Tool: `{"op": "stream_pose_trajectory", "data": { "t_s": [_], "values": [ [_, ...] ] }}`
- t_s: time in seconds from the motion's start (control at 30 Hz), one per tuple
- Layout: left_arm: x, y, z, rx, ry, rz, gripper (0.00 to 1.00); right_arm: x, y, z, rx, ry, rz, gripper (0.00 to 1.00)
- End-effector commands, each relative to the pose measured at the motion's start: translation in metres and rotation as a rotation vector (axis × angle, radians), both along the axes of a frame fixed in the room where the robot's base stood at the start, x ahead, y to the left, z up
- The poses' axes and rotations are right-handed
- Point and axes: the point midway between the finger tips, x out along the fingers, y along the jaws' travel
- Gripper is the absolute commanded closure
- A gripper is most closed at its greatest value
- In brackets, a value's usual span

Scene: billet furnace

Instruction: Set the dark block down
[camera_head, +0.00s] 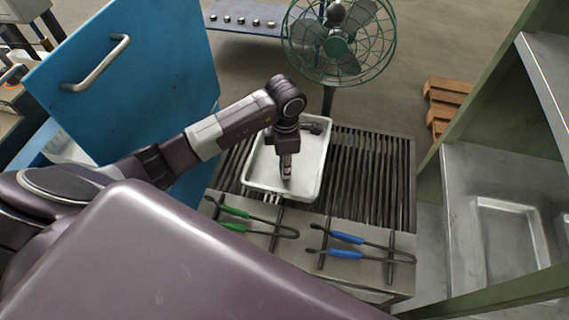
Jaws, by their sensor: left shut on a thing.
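My left arm reaches in from the left, and its gripper (287,172) points down over the white tray (256,178). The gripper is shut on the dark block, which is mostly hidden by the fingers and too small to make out. I cannot tell whether the block touches the tray floor. The tray lies on a dark slatted rack, and the part of its floor around the gripper looks bare. My right gripper is not in view.
Green-handled tongs (234,227) and blue-handled tongs (346,253) lie on the ledge in front of the slatted rack (368,170). A green fan (340,40) stands behind. A blue door (130,90) is at left, a metal shelf (470,170) at right.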

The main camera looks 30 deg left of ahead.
Motion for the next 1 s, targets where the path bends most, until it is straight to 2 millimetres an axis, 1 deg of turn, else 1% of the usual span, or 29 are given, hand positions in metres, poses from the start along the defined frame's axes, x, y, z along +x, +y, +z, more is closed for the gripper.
{"op": "stream_pose_trajectory", "data": {
  "t_s": [0.03,0.07,0.2,0.47,0.6,0.63,0.77,1.0],
  "values": [
    [0.001,0.001,-0.003,0.000,-0.002,0.001,1.00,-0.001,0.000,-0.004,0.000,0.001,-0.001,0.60],
    [0.000,0.001,-0.002,0.001,-0.001,0.001,0.75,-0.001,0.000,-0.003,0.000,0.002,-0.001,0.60],
    [0.000,0.000,-0.001,0.001,-0.001,0.001,0.60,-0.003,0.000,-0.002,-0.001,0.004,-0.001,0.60],
    [0.000,0.000,-0.001,0.001,-0.001,0.000,0.60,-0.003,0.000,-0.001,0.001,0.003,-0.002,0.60],
    [0.000,0.000,0.006,-0.001,-0.001,0.000,0.60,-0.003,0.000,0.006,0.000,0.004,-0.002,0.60],
    [0.002,0.000,0.007,-0.001,-0.004,-0.001,0.60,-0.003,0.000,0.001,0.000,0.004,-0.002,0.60],
    [0.002,0.001,0.030,0.002,-0.008,-0.001,0.60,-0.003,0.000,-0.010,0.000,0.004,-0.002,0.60],
    [0.002,0.000,0.085,0.000,-0.007,-0.001,0.60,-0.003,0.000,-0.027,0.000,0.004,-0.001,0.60]
  ]
}}
